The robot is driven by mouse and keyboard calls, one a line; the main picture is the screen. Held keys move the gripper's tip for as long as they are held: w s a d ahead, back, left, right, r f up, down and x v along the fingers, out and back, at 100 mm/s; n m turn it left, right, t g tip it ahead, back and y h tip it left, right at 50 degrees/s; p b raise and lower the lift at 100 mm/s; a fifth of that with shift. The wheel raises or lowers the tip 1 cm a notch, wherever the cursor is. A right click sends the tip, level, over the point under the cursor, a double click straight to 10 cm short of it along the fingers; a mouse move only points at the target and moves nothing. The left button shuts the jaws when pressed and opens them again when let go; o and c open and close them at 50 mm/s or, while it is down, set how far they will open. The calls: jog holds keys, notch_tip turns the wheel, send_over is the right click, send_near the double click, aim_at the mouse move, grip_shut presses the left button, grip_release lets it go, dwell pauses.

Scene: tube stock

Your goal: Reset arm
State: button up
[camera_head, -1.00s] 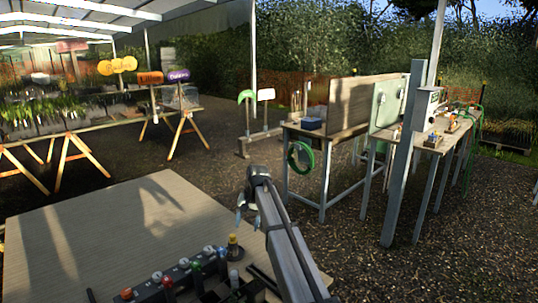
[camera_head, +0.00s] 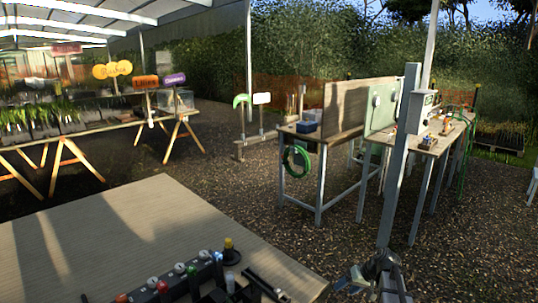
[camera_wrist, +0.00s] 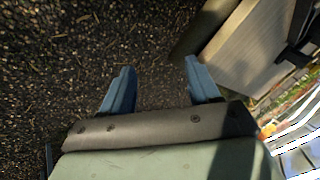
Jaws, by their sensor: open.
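My gripper (camera_head: 350,281) is at the bottom right of the head view, past the right edge of the near table and over the gravel. In the wrist view its two blue fingers (camera_wrist: 159,88) stand apart, with only dark gravel between them. It is open and empty. The near wooden table (camera_head: 110,235) fills the lower left of the head view. A dark rack (camera_head: 178,283) with several coloured-cap tubes stands at its front edge. The lower part of the rack is cut off by the frame.
A tall workbench with a wooden panel (camera_head: 344,107) and a green hose (camera_head: 296,160) stands at the back right. A plant bench on trestles (camera_head: 70,134) is at the back left. The gravel floor (camera_head: 250,200) between them is open.

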jog(key=s+a+f+g+h, duration=0.1)
jog(key=s+a+f+g, duration=0.25)
jog(key=s+f, duration=0.85)
jog(key=s+a+f+g+h, duration=0.15)
jog(key=s+a+f, duration=0.35)
jog(key=s+f, duration=0.7)
jog(key=s+a+f+g+h, duration=0.1)
jog(key=s+f+g, duration=0.1)
jog(key=s, duration=1)
jog(key=s+a+f+g+h, duration=0.2)
jog(key=s+f, duration=0.3)
jog(key=s, duration=0.8)
jog(key=shift+s+f+g, duration=0.2)
jog(key=shift+s+g, duration=0.05)
jog(key=shift+g, duration=0.25)
